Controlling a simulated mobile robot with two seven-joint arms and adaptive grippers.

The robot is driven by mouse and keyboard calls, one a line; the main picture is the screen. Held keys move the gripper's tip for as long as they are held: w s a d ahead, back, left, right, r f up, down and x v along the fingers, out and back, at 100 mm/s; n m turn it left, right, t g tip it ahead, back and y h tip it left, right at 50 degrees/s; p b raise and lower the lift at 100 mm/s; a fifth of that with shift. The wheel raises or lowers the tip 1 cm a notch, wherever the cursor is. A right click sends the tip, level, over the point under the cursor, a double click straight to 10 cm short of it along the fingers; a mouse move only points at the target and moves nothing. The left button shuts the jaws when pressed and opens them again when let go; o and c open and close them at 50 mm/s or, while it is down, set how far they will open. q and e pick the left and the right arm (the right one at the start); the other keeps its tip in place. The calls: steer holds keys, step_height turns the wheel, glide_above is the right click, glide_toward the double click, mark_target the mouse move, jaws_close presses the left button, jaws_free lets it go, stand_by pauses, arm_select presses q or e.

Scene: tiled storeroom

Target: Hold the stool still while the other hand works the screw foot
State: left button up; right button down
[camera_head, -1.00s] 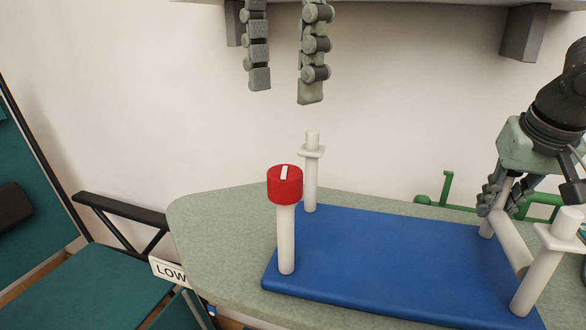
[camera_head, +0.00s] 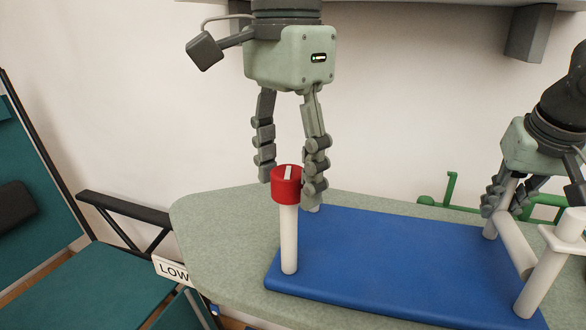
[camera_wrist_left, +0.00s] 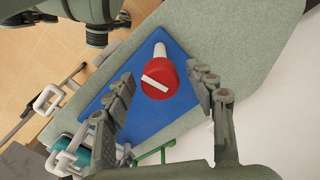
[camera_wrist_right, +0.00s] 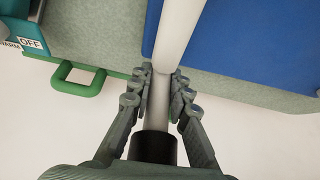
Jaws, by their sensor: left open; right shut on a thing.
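The stool lies upside down, its blue seat (camera_head: 400,262) flat on the bench and its white legs pointing up. The red screw foot (camera_head: 287,186) with a white bar mark caps the near left leg (camera_head: 289,240). My left gripper (camera_head: 292,187) comes down from above, open, with a finger on either side of the foot. In the left wrist view the red foot (camera_wrist_left: 159,79) sits between the spread fingers, with gaps visible. My right gripper (camera_head: 501,204) is shut on the far right leg, which shows between its fingers in the right wrist view (camera_wrist_right: 156,108).
The grey-green bench top (camera_head: 215,225) surrounds the seat, with free room at the left. Green rails (camera_head: 449,188) stand behind the bench. A LOW sign (camera_head: 172,271) is at its left edge. A shelf with a grey bracket (camera_head: 527,33) hangs above.

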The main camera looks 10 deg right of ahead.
arm_select(q)
steer(key=c, duration=1.2)
steer(key=shift+o, duration=0.2)
steer(key=shift+m, duration=0.3)
steer(key=m, duration=0.3)
steer(key=shift+m, duration=2.4)
steer(key=o, duration=1.2)
steer(key=shift+c, duration=0.2)
